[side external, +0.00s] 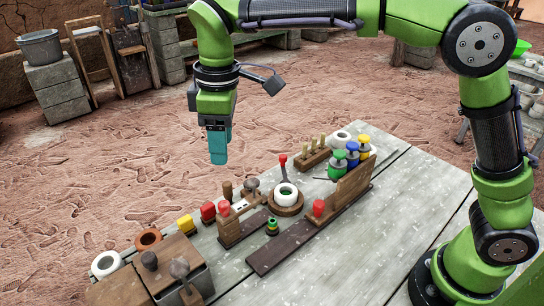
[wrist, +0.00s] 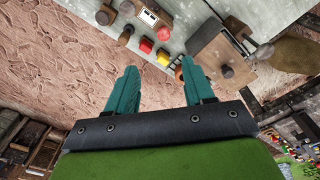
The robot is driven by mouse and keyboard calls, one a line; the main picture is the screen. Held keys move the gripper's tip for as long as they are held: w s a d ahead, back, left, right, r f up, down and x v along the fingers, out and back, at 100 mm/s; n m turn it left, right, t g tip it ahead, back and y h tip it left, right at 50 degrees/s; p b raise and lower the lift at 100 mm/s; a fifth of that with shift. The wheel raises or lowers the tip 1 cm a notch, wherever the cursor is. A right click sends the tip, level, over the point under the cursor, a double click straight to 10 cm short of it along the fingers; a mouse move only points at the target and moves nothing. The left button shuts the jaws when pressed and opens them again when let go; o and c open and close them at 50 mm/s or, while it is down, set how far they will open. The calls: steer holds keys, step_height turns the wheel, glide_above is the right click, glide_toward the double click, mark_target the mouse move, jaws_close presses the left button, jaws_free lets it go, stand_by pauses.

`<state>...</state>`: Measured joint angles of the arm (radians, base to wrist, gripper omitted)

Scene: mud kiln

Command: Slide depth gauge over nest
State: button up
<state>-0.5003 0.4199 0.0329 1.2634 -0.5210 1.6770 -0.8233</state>
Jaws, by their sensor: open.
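My gripper (side external: 219,148) hangs with its teal fingers pointing down, above and behind the left part of the bench fixtures. In the wrist view its fingers (wrist: 160,68) are apart with nothing between them. What looks like the depth gauge is a wooden block with a white scale (side external: 239,206) and a red knob (side external: 224,208), standing on a short dark rail; the scale also shows in the wrist view (wrist: 148,17). A small green, black and yellow piece (side external: 272,226) stands right of that rail. Which piece is the nest I cannot tell for sure.
A white ring (side external: 286,194) sits on a round wooden base beside a red-tipped lever (side external: 283,160). A long dark rail (side external: 300,238) bears an upright wooden plate. Blue, green and yellow knobs stand behind it. A box (side external: 180,265) stands front left. The bench's right front is bare.

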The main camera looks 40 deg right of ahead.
mark_target(224, 203)
steer(key=f+n, duration=0.1)
steer(key=f, duration=0.3)
steer(key=f+n, duration=0.1)
steer(key=f, duration=0.4)
steer(key=a+f+n, duration=0.1)
steer(key=f, duration=0.4)
steer(key=shift+w+a+g, duration=0.1)
steer(key=shift+w+g, duration=0.1)
steer(key=shift+g, duration=0.1)
jaws_close()
